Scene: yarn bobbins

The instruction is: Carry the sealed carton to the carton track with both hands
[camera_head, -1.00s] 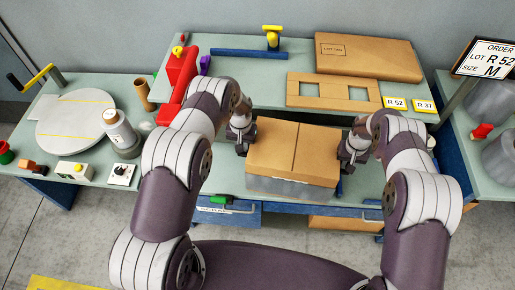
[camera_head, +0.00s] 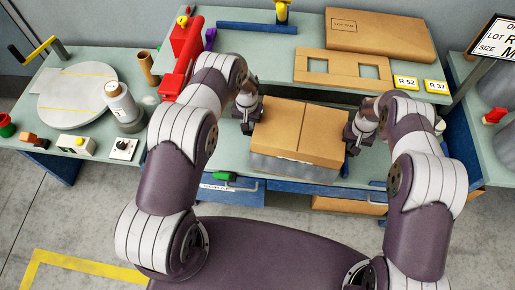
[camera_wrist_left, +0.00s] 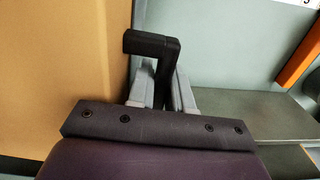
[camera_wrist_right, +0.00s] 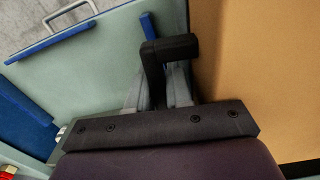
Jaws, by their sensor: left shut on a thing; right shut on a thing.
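The sealed carton (camera_head: 302,131) is brown on top with a centre seam and has a grey lower front. It is at the front middle of the bench; I cannot tell whether it touches the top. My left gripper (camera_head: 248,122) is at its left side and my right gripper (camera_head: 355,138) at its right side. In the wrist views the left gripper (camera_wrist_left: 160,88) and right gripper (camera_wrist_right: 166,85) are each shut on a black angled piece beside the carton wall, which also shows in the left wrist view (camera_wrist_left: 65,70) and right wrist view (camera_wrist_right: 255,80). I cannot identify the carton track.
A raised shelf behind bears a flat LOT box (camera_head: 378,35), a cardboard frame with two windows (camera_head: 343,69) and a blue bar (camera_head: 255,28). A red device (camera_head: 187,42) stands left. A round grey plate (camera_head: 75,93) and a bottle (camera_head: 120,101) are further left.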

